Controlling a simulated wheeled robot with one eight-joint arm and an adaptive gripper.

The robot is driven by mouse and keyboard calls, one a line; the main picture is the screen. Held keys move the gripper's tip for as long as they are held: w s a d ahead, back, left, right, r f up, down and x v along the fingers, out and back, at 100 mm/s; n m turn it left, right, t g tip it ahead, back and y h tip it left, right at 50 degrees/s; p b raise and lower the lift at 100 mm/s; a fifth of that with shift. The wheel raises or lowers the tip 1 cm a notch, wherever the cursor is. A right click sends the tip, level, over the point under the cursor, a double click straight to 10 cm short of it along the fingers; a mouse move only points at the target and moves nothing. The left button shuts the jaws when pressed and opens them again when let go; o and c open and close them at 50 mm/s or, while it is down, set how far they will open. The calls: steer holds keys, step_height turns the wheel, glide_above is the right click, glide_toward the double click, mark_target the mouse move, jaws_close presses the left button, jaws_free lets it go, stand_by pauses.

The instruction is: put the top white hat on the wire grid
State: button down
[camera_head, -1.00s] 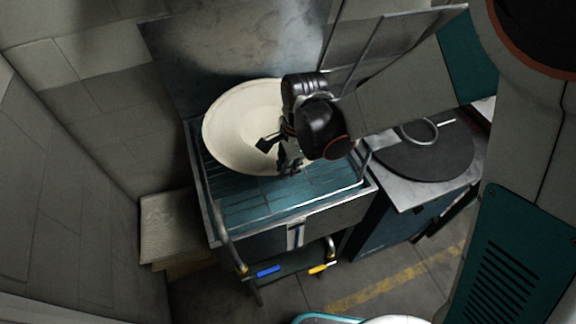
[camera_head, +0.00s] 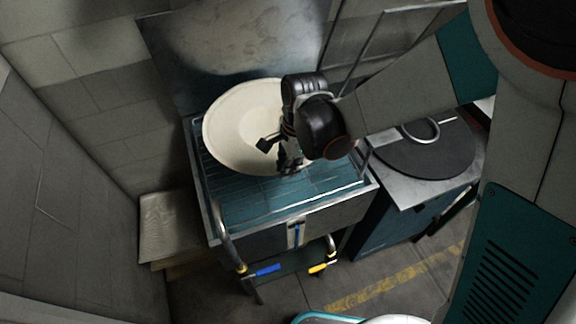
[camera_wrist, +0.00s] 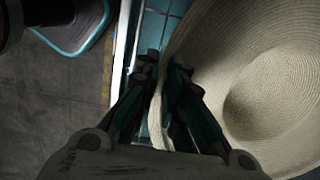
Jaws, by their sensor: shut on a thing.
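The white hat (camera_head: 235,130) is a wide, pale woven disc with a raised crown. It lies over the wire grid (camera_head: 275,205) on top of the blue-green cart-like unit, slightly tilted; I cannot tell whether all of it touches the grid. My gripper (camera_head: 285,160) is at the hat's right, near-side brim, shut on the edge. In the wrist view the hat (camera_wrist: 215,60) fills the right side, and the fingers (camera_wrist: 163,65) pinch its left rim. The arm hides part of the hat's right side.
A dark round plate (camera_head: 425,155) with a ring handle sits on the metal-topped cabinet to the right. An upright metal panel (camera_head: 240,45) stands behind the grid. A pale stack (camera_head: 165,225) lies on the floor at left. Curved handles (camera_head: 222,230) stick out in front.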

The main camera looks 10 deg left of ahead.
steer(key=c, duration=1.6)
jaws_free()
